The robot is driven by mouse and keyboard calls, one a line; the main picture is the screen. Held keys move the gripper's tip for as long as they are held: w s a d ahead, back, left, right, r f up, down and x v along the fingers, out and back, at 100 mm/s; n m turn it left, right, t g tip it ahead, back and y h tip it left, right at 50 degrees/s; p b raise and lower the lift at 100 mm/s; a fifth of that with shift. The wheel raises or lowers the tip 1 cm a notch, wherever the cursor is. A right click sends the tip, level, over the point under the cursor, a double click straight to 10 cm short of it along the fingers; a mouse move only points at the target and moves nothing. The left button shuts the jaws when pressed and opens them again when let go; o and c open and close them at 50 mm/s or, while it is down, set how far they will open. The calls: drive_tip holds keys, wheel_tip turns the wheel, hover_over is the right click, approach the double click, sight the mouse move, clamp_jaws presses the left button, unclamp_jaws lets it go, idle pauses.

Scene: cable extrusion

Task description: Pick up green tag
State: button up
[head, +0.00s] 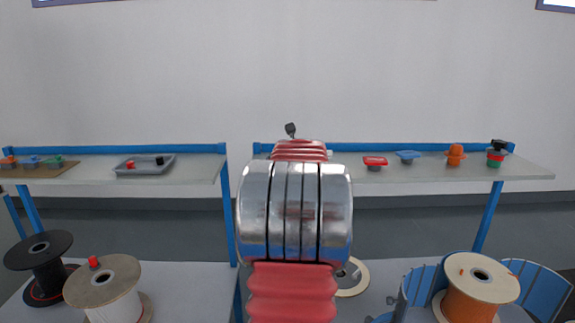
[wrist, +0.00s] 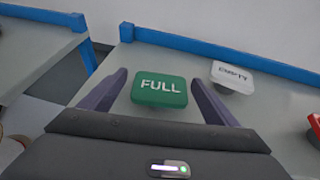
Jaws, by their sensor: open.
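The green tag (wrist: 160,91) reads "FULL" and sits on a dark base on the grey shelf. In the wrist view it lies between the two dark fingers of my gripper (wrist: 158,95), which are open and apart from it, with a gap on each side. In the head view my own arm hides the tag and the gripper.
A white "EMPTY" tag (wrist: 232,75) stands just right of the green tag. A red tag (head: 375,162) and a blue tag (head: 407,156) stand further right on the shelf. A blue rail (wrist: 215,58) runs along its back edge. A grey tray (head: 145,166) sits on the left shelf.

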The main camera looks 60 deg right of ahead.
drive_tip(key=shift+c, duration=0.4)
drive_tip(key=c, duration=1)
